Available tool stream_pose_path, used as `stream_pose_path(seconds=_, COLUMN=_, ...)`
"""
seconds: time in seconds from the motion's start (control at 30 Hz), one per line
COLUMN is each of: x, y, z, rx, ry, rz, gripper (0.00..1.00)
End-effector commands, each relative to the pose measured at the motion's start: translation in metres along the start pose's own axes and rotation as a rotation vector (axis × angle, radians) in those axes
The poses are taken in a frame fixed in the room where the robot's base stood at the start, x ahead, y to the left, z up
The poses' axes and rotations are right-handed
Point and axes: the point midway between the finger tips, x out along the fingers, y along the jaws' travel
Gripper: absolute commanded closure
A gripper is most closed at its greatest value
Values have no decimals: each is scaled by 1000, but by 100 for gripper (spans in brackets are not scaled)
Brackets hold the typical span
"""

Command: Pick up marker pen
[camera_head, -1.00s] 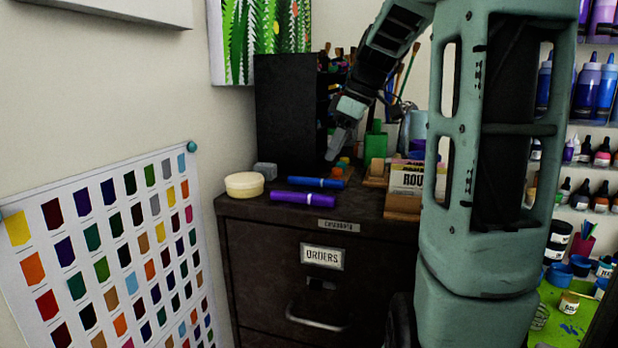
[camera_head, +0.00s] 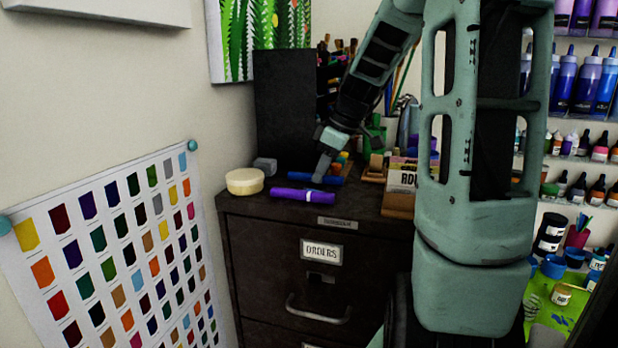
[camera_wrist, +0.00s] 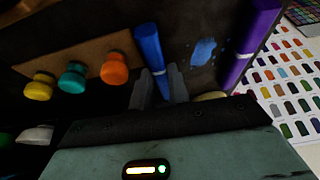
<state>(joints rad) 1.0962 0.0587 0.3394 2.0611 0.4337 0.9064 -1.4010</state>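Two marker pens lie flat on top of a dark filing cabinet. The blue marker pen (camera_head: 300,177) is behind the purple marker pen (camera_head: 304,195). My gripper (camera_head: 321,172) points down at the blue pen and covers part of it in the head view. In the wrist view, the blue pen (camera_wrist: 150,48) runs toward my gripper (camera_wrist: 158,86), with its near end between the two separated fingers. Contact with the pen cannot be told. The purple pen (camera_wrist: 254,38) lies apart to the right there.
Orange (camera_wrist: 114,68), teal and yellow knob-like pieces stand beside the blue pen. A colour chart (camera_head: 110,250) hangs left.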

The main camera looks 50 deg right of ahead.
Motion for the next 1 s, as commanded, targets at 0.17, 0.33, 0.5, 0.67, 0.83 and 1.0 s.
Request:
stream_pose_path(seconds=0.17, x=0, y=0, z=0, rx=0, ry=0, rz=0, gripper=100)
stream_pose_path(seconds=0.33, x=-1, y=0, z=0, rx=0, ry=0, rz=1, gripper=100)
stream_pose_path(seconds=0.5, x=-13, y=1, z=-6, rx=-2, ry=2, rz=4, gripper=100)
stream_pose_path(seconds=0.67, x=-40, y=1, z=-18, rx=-4, ry=2, rz=6, gripper=100)
stream_pose_path(seconds=0.83, x=-70, y=0, z=-30, rx=-4, ry=2, rz=4, gripper=100)
stream_pose_path(seconds=1.0, x=-93, y=0, z=-39, rx=-1, ry=1, rz=2, gripper=100)
